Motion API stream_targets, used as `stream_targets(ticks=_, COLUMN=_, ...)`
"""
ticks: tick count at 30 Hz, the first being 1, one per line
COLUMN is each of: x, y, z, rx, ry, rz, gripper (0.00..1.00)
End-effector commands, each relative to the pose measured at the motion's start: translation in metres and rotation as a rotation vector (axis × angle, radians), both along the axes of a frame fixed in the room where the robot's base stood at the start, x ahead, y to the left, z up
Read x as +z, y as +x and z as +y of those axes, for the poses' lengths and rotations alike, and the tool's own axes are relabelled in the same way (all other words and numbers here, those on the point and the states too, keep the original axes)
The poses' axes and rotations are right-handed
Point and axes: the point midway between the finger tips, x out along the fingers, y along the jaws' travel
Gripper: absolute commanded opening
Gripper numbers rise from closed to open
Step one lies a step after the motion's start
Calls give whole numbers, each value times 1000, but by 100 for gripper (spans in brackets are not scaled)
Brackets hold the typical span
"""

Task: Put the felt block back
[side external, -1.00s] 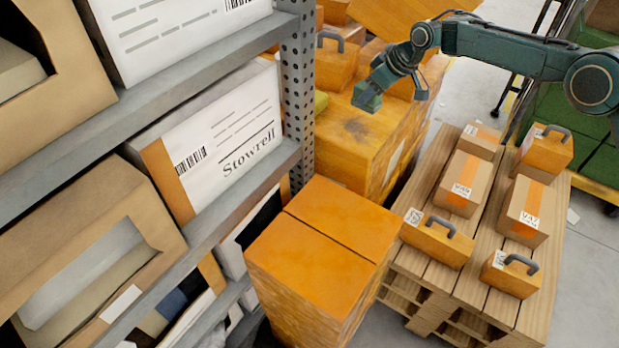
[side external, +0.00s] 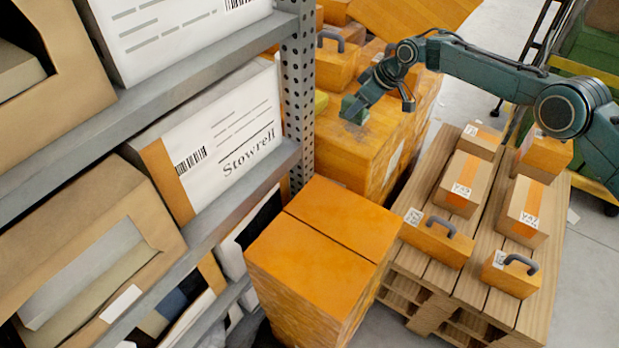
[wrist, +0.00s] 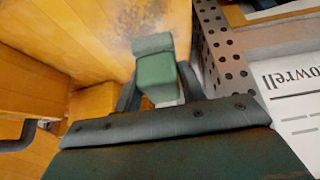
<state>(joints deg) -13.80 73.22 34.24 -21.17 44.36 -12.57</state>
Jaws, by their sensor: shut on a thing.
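The felt block (side external: 352,109) is a small green block. My gripper (side external: 360,99) is shut on it and holds it out from its end. In the side view the block appears over the top of a large orange carton (side external: 350,145), near the rack's perforated post. I cannot tell whether it touches the carton. In the wrist view the block (wrist: 156,76) sits between the two dark fingers of my gripper (wrist: 158,88), with its grey-green end pointing away. The fingers hide parts of its sides.
The grey perforated rack post (side external: 298,90) stands close left of the block, with shelves of white and brown boxes. Another orange carton (side external: 325,240) stands in front. A wooden pallet (side external: 480,225) with several small orange boxes lies at right.

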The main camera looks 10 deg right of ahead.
Motion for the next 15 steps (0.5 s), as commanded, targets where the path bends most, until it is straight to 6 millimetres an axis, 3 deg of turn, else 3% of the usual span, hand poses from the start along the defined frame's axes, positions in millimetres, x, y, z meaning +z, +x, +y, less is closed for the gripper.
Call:
stream_targets(ticks=10, x=-12, y=0, z=0, rx=0, ry=0, rz=0, gripper=15)
stream_targets(ticks=15, x=-29, y=-1, z=0, rx=0, ry=0, rz=2, gripper=15)
